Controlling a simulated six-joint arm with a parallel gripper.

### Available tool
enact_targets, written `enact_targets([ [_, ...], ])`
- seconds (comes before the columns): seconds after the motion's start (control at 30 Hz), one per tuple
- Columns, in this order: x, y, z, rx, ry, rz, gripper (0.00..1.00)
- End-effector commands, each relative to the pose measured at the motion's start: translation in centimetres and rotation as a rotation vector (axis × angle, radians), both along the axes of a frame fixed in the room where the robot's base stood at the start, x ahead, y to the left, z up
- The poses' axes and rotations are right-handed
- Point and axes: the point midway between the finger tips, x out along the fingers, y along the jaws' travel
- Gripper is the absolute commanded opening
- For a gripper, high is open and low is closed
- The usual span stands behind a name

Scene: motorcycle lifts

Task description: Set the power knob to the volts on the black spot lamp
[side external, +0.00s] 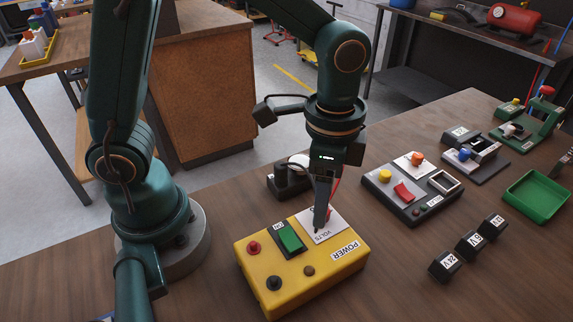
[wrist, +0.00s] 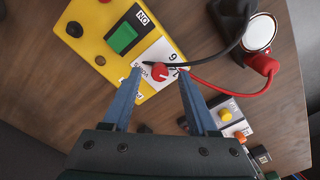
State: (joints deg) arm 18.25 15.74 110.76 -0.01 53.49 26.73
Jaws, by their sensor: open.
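The yellow power box (side external: 335,284) stands on the bench. It has a white VOLTS dial plate (side external: 331,228) beside a green switch (side external: 290,238). My gripper (wrist: 160,72) is open, pointing down over the plate, one finger on each side of the knob. I cannot tell whether the fingers touch it. The black spot lamp (wrist: 258,34) has a pale round lens and stands behind the box. I cannot read a voltage on it.
Red and black leads run between the lamp and dial area in the wrist view. Small black voltage blocks (side external: 446,265) stand right of the box. A grey control box (side external: 410,190) and green tray (side external: 537,195) are farther right.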

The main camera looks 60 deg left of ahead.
Motion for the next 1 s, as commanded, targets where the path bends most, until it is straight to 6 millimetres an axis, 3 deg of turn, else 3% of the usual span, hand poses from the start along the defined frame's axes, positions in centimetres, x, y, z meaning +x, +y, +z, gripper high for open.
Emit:
enact_targets([
  [0.1,0.1,0.0,1.8,-0.003,-0.007,0.000,0.59],
  [0.3,0.0,0.0,3.5,-0.001,-0.004,0.000,0.59],
  [0.67,0.1,0.2,3.8,-0.002,-0.006,0.008,0.59],
  [0.83,0.3,1.4,6.1,-0.026,-0.087,0.057,0.59],
  [1.0,-1.2,3.8,8.9,-0.059,-0.215,0.188,0.59],
])
